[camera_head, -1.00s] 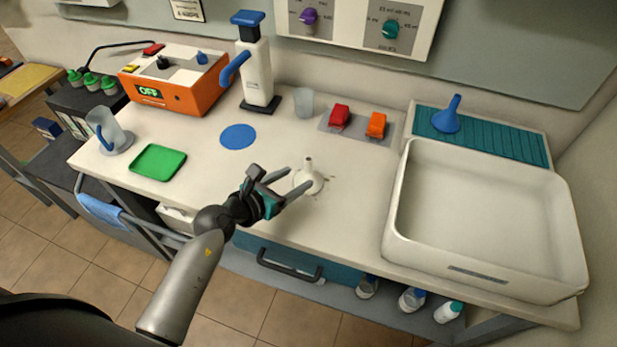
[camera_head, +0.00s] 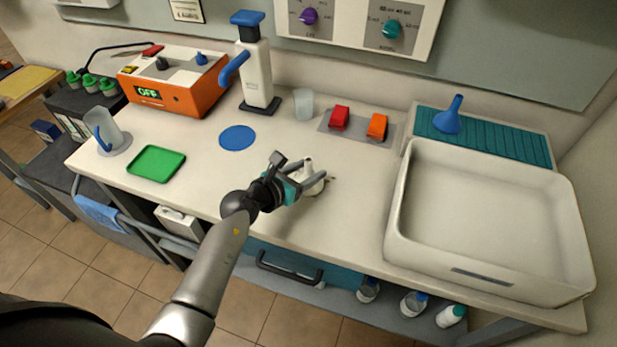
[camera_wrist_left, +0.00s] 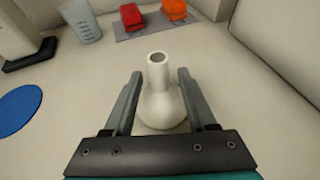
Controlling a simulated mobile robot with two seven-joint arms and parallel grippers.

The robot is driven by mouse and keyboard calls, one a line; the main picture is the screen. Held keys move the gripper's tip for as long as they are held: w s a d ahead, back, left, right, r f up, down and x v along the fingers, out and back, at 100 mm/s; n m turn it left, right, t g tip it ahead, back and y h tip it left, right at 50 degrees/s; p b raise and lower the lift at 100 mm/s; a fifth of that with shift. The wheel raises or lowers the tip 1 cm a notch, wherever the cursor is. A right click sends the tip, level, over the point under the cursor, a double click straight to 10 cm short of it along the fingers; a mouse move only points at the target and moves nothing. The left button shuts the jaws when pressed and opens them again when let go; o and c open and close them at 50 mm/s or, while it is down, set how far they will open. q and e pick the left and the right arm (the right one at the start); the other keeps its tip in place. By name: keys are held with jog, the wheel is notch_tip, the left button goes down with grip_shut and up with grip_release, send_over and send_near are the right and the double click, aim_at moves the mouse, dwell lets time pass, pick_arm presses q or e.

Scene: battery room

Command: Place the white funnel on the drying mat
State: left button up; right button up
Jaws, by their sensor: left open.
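The white funnel (camera_head: 312,181) stands on the bench with its spout up. It also shows in the left wrist view (camera_wrist_left: 160,100). My left gripper (camera_head: 306,177) is open, with one finger on each side of the funnel. In the left wrist view the fingers (camera_wrist_left: 158,84) flank the spout and upper cone, with a gap visible on both sides. The teal ribbed drying mat (camera_head: 500,142) lies at the back right, with a blue funnel (camera_head: 449,117) standing on its left end. My right gripper is not in view.
A large white basin (camera_head: 487,278) stands in front of the mat. Red (camera_head: 339,117) and orange (camera_head: 377,126) objects sit on a grey plate behind the funnel. A clear beaker (camera_head: 303,104), blue disc (camera_head: 237,137) and green tray (camera_head: 156,163) are farther left.

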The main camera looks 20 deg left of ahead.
pick_arm(q)
grip_shut()
jog(key=shift+f, duration=0.1)
jog(key=shift+s+f, duration=0.1)
dwell(0.4)
jog(key=shift+r+p, duration=0.35)
jog(key=shift+r, duration=0.2)
notch_tip(320, 180, up, 19)
jog(key=p, duration=0.6)
jog(key=shift+r, duration=0.2)
